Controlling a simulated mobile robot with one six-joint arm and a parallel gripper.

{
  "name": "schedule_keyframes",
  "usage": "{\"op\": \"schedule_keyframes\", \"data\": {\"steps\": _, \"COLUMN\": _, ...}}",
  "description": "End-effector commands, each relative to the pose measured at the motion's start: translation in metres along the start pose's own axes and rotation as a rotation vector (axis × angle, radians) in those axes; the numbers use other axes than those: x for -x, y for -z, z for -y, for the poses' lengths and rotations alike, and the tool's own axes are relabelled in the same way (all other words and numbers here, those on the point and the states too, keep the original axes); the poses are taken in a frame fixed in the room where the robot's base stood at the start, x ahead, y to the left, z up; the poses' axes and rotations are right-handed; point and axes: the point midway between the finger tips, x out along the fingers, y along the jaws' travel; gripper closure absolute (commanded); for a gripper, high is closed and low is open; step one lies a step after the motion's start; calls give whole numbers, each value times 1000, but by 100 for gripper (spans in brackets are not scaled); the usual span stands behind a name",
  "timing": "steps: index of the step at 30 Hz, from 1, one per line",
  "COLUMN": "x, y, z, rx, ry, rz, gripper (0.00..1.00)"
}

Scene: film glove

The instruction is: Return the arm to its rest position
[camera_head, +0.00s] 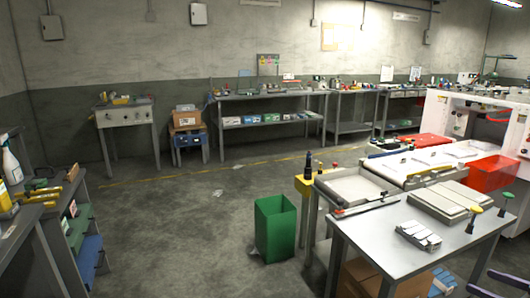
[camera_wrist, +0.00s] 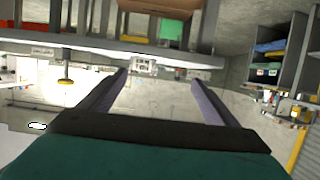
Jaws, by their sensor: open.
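My gripper (camera_wrist: 160,78) shows in the wrist view with its two purple-grey fingers wide apart and nothing between them. Beyond the fingers are a pale wall and the edge of a grey bench. The wrist picture looks upside down. In the head view, purple-grey bars at the lower right edge look like my gripper's fingers (camera_head: 484,268), cut off by the frame, beside the right end of the near metal table (camera_head: 385,240). The rest of my arm is out of view.
A shelf (camera_head: 85,235) stands at the far left. The floor between (camera_head: 180,225) is mostly clear.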

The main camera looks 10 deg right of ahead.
Motion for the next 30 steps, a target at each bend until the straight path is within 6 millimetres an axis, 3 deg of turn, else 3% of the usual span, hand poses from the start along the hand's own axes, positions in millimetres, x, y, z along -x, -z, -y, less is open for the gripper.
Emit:
{"op": "schedule_keyframes", "data": {"steps": 8, "x": -27, "y": -16, "z": 14, "rx": -65, "ry": 35, "rz": 45, "gripper": 17}}
{"op": "schedule_keyframes", "data": {"steps": 17, "x": -80, "y": -45, "z": 49, "rx": -175, "ry": 107, "rz": 137, "gripper": 17}}
{"op": "schedule_keyframes", "data": {"steps": 30, "x": -189, "y": -123, "z": 162, "rx": -415, "ry": 247, "rz": 431, "gripper": 17}}
